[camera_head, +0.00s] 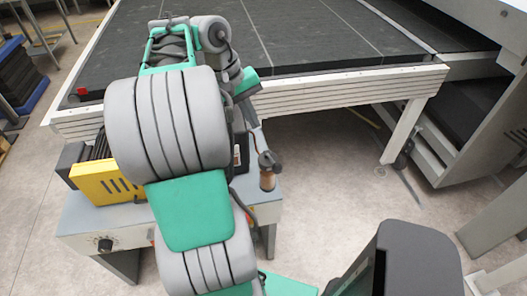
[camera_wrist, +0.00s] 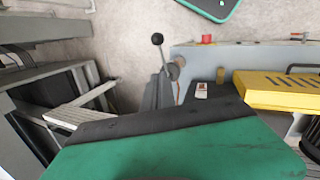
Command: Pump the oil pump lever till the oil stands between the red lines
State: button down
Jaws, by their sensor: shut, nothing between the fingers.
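A lever with a black ball knob (camera_wrist: 157,38) stands out from a grey hub on the side of the grey machine stand in the wrist view. In the head view, an amber cylinder (camera_head: 267,179) with a dark top hangs at the stand's right side, in clear sight beside my arm. Oil level and red lines are too small to make out. The green and black body of my gripper (camera_wrist: 160,125) fills the bottom of the wrist view. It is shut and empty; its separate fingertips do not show. The lever is apart from it. In the head view my arm hides the gripper.
The grey stand (camera_head: 83,222) carries a yellow slotted cover (camera_head: 97,184) and a black dial. A red button (camera_wrist: 207,38) is on it. A large dark-topped table (camera_head: 310,35) lies behind. Clear floor (camera_head: 335,190) is right of the stand.

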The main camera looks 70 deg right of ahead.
jog(key=n, duration=0.1)
jog(key=w+n, duration=0.1)
jog(key=shift+w+a+n, duration=0.15)
jog(key=shift+a+n, duration=0.15)
jog(key=shift+a, duration=0.1)
jog(key=shift+f, duration=0.1)
jog(key=b, duration=0.5)
send_near(272, 161)
jog(key=a+f, duration=0.1)
jog(key=s, duration=0.1)
jog(key=s+a+f, duration=0.1)
jog(key=s, duration=0.1)
jog(key=shift+a+f, duration=0.25)
jog(key=shift+f, duration=0.15)
